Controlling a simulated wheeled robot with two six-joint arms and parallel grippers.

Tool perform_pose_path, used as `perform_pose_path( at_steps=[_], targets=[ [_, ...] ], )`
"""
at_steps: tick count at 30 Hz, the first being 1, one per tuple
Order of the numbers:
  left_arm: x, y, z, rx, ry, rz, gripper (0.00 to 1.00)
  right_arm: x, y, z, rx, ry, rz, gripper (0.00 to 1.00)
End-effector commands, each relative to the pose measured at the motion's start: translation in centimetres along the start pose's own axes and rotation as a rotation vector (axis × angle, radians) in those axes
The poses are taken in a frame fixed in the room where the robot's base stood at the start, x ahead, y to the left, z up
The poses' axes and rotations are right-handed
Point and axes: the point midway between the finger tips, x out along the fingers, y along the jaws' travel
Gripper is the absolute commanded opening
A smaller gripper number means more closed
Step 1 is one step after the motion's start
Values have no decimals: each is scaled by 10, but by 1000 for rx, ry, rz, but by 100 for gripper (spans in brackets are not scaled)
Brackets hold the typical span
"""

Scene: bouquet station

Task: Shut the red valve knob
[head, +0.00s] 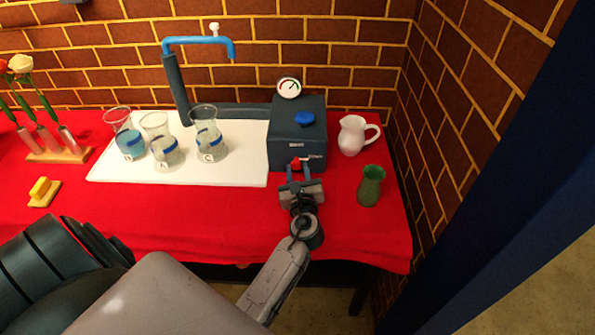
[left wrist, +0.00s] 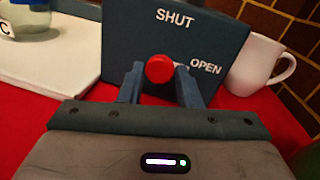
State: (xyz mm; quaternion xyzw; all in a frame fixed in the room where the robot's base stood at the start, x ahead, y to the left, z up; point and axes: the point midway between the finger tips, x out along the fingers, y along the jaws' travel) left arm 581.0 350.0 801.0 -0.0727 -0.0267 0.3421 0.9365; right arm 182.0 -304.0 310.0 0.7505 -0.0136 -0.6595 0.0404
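The red valve knob (left wrist: 159,69) sits on the front of a dark blue-grey box (head: 284,134). It also shows in the head view (head: 296,163). SHUT is printed above the knob and OPEN to its right; a small white mark shows by its right side. The knob's pointing direction is not clear. My left gripper (head: 298,171) is at the box front, with one finger on each side of the knob. In the left wrist view the fingers (left wrist: 160,82) appear to close against its sides. My right gripper is not in view.
A white pitcher (head: 352,136) and green vase (head: 370,187) stand right of the box. Several glass beakers (head: 209,141) stand on a white tray (head: 240,170) at left, below a blue faucet (head: 198,40). A gauge (head: 289,88) tops the box.

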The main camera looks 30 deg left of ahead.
Motion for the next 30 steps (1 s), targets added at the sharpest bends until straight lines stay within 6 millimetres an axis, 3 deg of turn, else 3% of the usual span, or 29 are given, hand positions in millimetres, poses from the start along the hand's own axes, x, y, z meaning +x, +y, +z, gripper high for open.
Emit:
perform_pose_path(
  at_steps=[1, 3, 4, 17, 30],
  targets=[
    [0, 0, 0, 0, 0, 0, 20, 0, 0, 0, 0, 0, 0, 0],
    [0, 0, 0, 0, 0, 0, 7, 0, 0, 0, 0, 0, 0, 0],
    [0, 0, 0, 0, 0, 0, 6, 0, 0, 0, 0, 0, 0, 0],
    [0, 0, 1, -93, 14, 3, 6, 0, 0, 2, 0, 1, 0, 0],
    [0, 0, 2, -464, 70, 12, 6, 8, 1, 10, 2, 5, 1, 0]
  ],
)
